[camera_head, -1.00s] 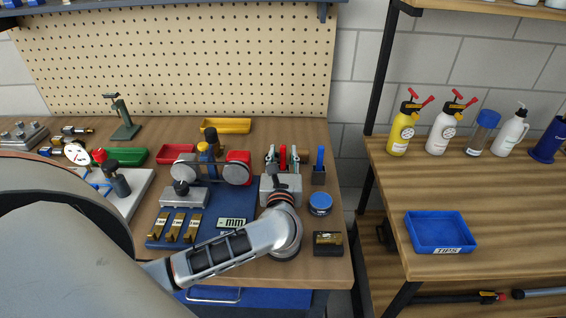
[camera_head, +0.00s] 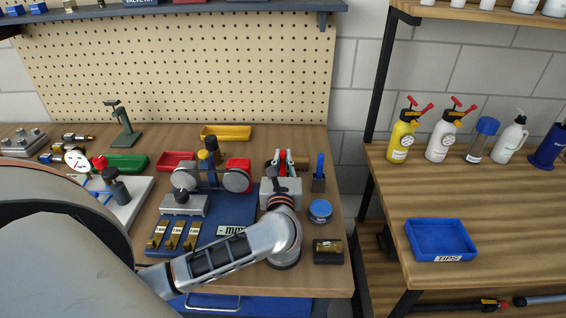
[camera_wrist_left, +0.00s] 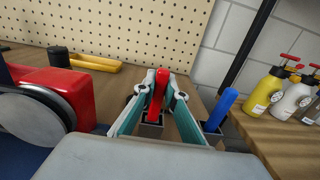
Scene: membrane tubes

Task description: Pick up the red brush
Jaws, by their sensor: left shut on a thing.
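The red brush (camera_wrist_left: 161,88) stands upright in the left wrist view, its lower end at a small dark square holder (camera_wrist_left: 151,128). In the head view its red top (camera_head: 282,156) shows between my fingers. My left gripper (camera_head: 284,163) is shut on the red brush; in the left wrist view its two fingers (camera_wrist_left: 160,90) press in from both sides. The brush's lower end is hidden in the holder. My right gripper is not in view.
A blue brush (camera_head: 320,165) stands in its own holder just right of the gripper. A blue round tin (camera_head: 320,211) and a dark box (camera_head: 328,251) lie in front of it. A red-sided machine with grey wheels (camera_head: 237,179) stands close left. A yellow tray (camera_head: 226,133) lies behind.

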